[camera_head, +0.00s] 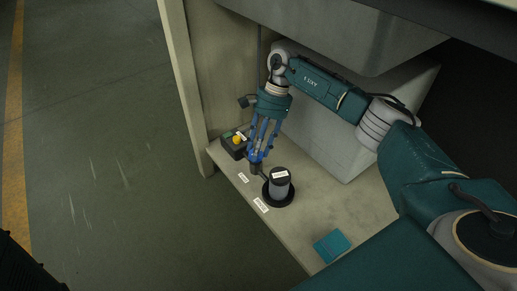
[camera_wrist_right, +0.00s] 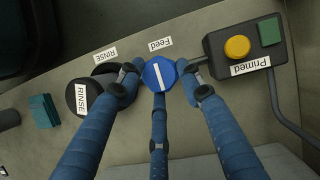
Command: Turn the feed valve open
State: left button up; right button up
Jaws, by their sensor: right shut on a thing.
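The feed valve shows in the right wrist view as a blue many-sided knob (camera_wrist_right: 159,74) with a white line across its top. The line points roughly at the "Feed" label (camera_wrist_right: 159,44) beside it. My right gripper (camera_wrist_right: 160,80) has its blue fingers around the knob and is shut on it, with fingertips on both sides. In the head view, the right gripper (camera_head: 257,163) reaches down to the shelf and its fingers mostly hide the knob. My left gripper is not in view.
A grey-black cylinder labelled "RINSE" (camera_head: 280,185) stands close beside the gripper. On the other side is a black box (camera_head: 232,151) with a yellow button, labelled "Primed". A teal block (camera_head: 332,246) lies on the shelf (camera_head: 307,215). A large grey housing (camera_head: 330,140) stands behind.

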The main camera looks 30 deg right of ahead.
jog(key=shift+w+d, duration=0.15)
jog(key=o, duration=1)
jog(key=shift+o, duration=0.6)
jog(key=s+v, duration=0.1)
jog(key=v, duration=0.6)
jog(key=shift+w+r, duration=0.25)
jog(key=shift+w, duration=0.25)
